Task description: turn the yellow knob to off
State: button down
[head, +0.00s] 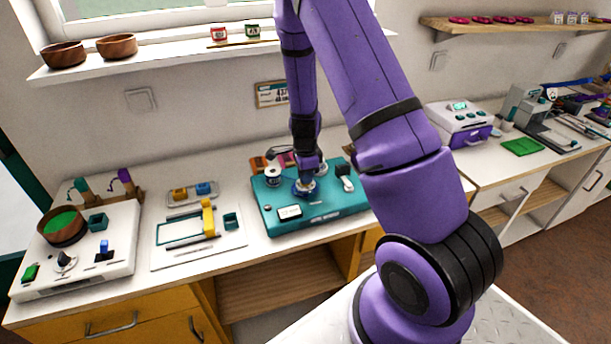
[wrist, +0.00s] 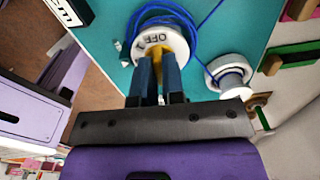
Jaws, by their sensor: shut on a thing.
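The yellow knob (wrist: 156,53) shows as a narrow strip between my fingertips in the wrist view. It stands on a round white dial (wrist: 176,38) marked "OFF", with a "1" beside it. My gripper (wrist: 158,60) is shut on the knob and covers most of it, so I cannot tell which mark it points to. In the head view my gripper (head: 304,184) reaches down from above to the middle of the teal board (head: 330,207). The knob is hidden there by my gripper.
Blue cord (wrist: 202,22) loops around the dial. A white spool (wrist: 230,75) stands close by on the board. Left of the teal board lie a white board (head: 165,255) and a panel with a wooden bowl (head: 62,226). A purple and white machine (head: 460,122) stands right.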

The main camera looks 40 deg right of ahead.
jog(key=n, duration=0.4)
jog(key=shift+n, duration=0.3)
jog(key=n, duration=0.4)
jog(key=shift+n, duration=0.3)
jog(key=n, duration=0.4)
jog(key=shift+n, duration=0.3)
jog(key=n, duration=0.4)
jog(key=shift+n, duration=0.4)
jog(key=c, duration=1.2)
grip_release()
